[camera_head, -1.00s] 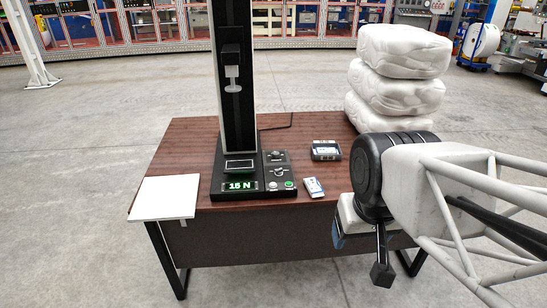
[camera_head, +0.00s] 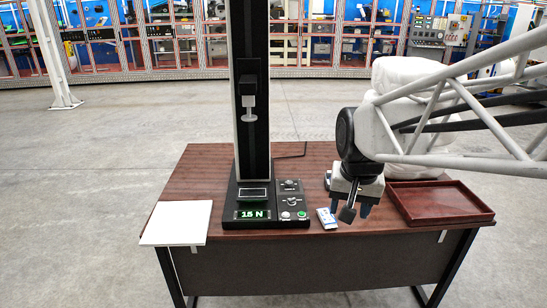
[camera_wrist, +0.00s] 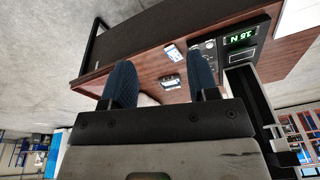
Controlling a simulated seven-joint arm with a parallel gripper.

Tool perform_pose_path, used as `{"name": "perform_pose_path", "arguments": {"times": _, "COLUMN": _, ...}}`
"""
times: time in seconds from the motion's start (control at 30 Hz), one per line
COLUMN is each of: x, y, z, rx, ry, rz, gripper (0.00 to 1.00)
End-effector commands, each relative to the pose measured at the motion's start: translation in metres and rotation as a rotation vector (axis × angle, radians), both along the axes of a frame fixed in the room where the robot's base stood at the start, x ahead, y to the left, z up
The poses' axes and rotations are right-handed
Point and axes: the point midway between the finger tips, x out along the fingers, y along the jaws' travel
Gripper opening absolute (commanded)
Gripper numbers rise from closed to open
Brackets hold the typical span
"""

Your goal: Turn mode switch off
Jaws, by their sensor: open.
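A black testing stand (camera_head: 256,195) with a tall column is on the brown table. Its green display reads about "15 N" (camera_head: 251,214). The control panel (camera_head: 292,206) beside the display has two small knobs, one upper (camera_head: 289,184) and one lower (camera_head: 291,200), and a green button (camera_head: 302,214). I cannot tell which knob is the mode switch or its setting. My gripper (camera_head: 350,208) is open and empty, over the table right of the panel, apart from it. In the wrist view its blue fingers (camera_wrist: 162,82) are spread, with the panel (camera_wrist: 207,48) beyond them.
A small white-and-blue card (camera_head: 327,218) lies right of the panel. A small box (camera_wrist: 171,82) shows between the fingers in the wrist view. A red-brown tray (camera_head: 440,218) is at the right, a white sheet (camera_head: 178,222) at the left.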

Motion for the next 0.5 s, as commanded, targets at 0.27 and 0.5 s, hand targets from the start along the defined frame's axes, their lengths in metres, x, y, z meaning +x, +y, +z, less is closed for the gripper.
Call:
{"name": "perform_pose_path", "arguments": {"times": 0.27, "x": 0.065, "y": 0.005, "z": -0.004, "rx": 0.018, "ry": 0.022, "rz": -0.093, "gripper": 0.54}}
{"name": "perform_pose_path", "arguments": {"times": 0.5, "x": 0.12, "y": 0.009, "z": -0.014, "rx": 0.031, "ry": 0.041, "rz": -0.176, "gripper": 0.54}}
